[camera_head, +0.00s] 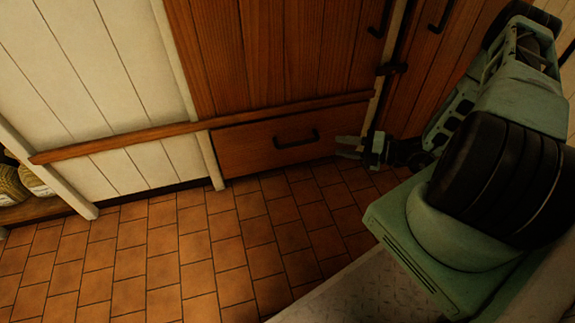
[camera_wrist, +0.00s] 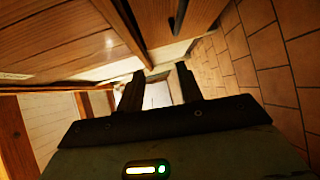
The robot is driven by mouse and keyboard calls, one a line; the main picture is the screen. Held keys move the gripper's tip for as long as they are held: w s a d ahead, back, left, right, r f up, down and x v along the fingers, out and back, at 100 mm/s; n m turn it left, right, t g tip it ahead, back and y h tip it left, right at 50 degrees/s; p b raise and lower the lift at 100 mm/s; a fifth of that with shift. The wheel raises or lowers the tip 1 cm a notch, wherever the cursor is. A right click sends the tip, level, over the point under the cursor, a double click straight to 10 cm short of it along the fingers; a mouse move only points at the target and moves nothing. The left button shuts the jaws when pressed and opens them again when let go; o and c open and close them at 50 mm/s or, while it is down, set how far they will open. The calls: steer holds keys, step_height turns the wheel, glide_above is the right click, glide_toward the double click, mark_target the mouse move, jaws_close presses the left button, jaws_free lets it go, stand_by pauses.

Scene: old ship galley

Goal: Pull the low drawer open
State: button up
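The low drawer (camera_head: 253,153) is a brown wooden front just above the floor, under the tall wooden cupboard. It looks shut, level with its surround. Its dark bar handle (camera_head: 297,138) sits near the top middle of the front. My gripper (camera_head: 348,147) is at the right end of the drawer front, to the right of the handle and apart from it. In the wrist view the two dark fingers (camera_wrist: 160,85) stand apart with nothing between them. A dark bar (camera_wrist: 178,18) shows on wood at the top there; I cannot tell which handle it is.
Cupboard doors (camera_head: 290,55) with dark handles rise above the drawer. A wooden rail (camera_head: 120,145) runs along the white wall to the left. A shelf with jars (camera_head: 12,183) is at far left. The tiled floor (camera_head: 190,260) before the drawer is clear.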

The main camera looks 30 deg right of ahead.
mark_target(298, 144)
step_height(298, 144, down, 4)
steer(key=s+d+f+m+t+h+b, duration=0.1)
steer(key=m+h, duration=0.1)
steer(key=m, duration=0.1)
steer(key=shift+r+b+x, duration=0.15)
steer(key=shift+b+x, duration=1.25)
steer(key=shift+x, duration=1.4)
steer(key=shift+r+b+x, duration=0.15)
steer(key=shift+b+x, duration=1.2)
steer(key=shift+x, duration=1.5)
steer(key=shift+r+b+x, duration=0.15)
steer(key=shift+b+x, duration=1.25)
steer(key=shift+x, duration=1.4)
steer(key=shift+w, duration=0.1)
